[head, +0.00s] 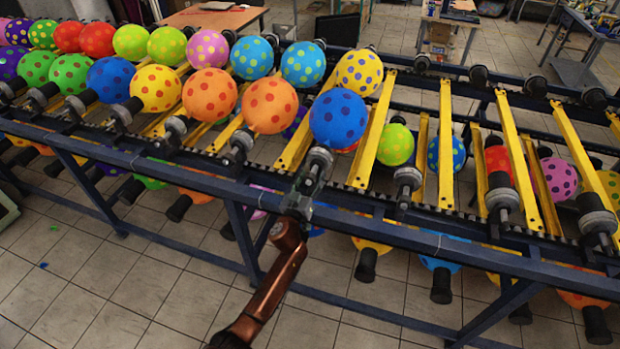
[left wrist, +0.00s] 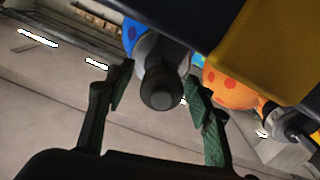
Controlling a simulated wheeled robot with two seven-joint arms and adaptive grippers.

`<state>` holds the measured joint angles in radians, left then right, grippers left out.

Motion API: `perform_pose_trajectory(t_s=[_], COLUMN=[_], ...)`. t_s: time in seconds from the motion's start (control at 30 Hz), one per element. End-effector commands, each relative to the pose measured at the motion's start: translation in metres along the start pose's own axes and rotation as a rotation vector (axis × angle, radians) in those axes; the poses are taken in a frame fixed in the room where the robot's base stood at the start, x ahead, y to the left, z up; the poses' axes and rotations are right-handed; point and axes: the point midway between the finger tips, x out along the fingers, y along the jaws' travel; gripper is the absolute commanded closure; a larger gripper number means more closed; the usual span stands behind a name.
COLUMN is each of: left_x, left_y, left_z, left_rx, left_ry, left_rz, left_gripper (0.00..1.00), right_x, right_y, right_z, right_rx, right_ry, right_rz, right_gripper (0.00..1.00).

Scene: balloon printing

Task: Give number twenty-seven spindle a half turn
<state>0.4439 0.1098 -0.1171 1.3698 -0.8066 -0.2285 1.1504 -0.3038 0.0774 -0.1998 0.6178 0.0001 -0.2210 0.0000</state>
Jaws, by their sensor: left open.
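My left gripper (head: 302,193) is at the near side of this spindle. In the left wrist view, the open gripper (left wrist: 158,76) has one finger on each side of a spindle's round black end (left wrist: 161,92). There are small gaps on both sides, and the depth between the fingers is hard to judge. Part of a blue balloon (left wrist: 132,32) shows behind it. My right gripper is not in view.
The rack's dark blue near beam (head: 200,182) runs just beside the gripper. An adjacent spindle (head: 240,142) with an orange balloon (head: 270,105) is to the left. Yellow bars (head: 374,130) separate positions. More balloons hang below.

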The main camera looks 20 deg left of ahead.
Motion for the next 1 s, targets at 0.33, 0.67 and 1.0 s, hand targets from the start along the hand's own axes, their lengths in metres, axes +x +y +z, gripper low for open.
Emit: perform_pose_trajectory(t_s=[0.33, 0.67, 1.0], left_x=[-0.001, -0.0011, -0.0012], left_y=[-0.0021, -0.0023, -0.0035], left_z=[-0.0002, -0.0001, -0.0003], left_rx=[0.0, 0.0, 0.035], left_ry=[0.0, 0.0, 0.0], left_rz=[-0.003, -0.003, -0.005], left_gripper=[0.68, 0.91, 0.94], right_x=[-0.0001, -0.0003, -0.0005], right_y=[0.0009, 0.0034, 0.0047], right_z=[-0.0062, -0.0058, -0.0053], right_rx=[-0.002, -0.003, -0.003], right_ry=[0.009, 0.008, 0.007], right_rz=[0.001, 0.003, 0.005], right_gripper=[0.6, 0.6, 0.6])
